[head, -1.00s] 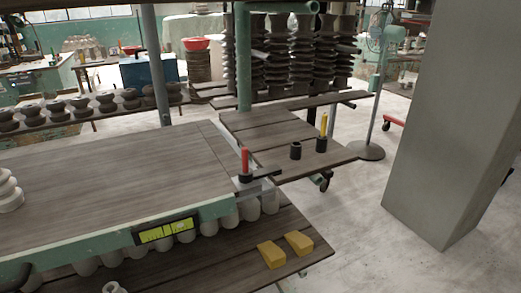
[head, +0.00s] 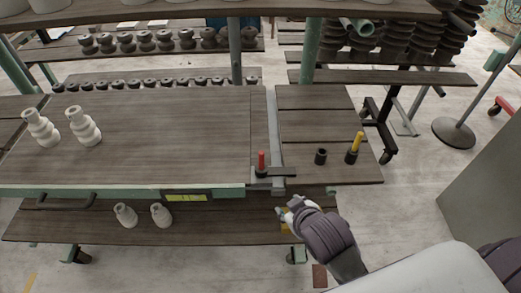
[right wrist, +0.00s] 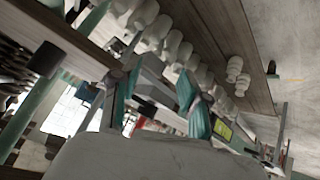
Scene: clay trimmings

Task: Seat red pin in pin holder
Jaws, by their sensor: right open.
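The red pin (head: 262,157) stands upright in a black base (head: 262,171) at the right end of the long wooden table. To its right, on a wooden side board, an empty black holder (head: 320,156) stands upright. A yellow pin (head: 357,141) stands in another black holder (head: 351,157) beside it. My right gripper (head: 291,208) is below and to the right of the red pin in the head view, apart from it. In the right wrist view its teal fingers (right wrist: 158,108) are spread and nothing is held. My left gripper is not in view.
A dark flat bar (head: 283,171) juts right from the red pin's base. White insulators (head: 84,126) stand on the left of the table. The table's middle is clear.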

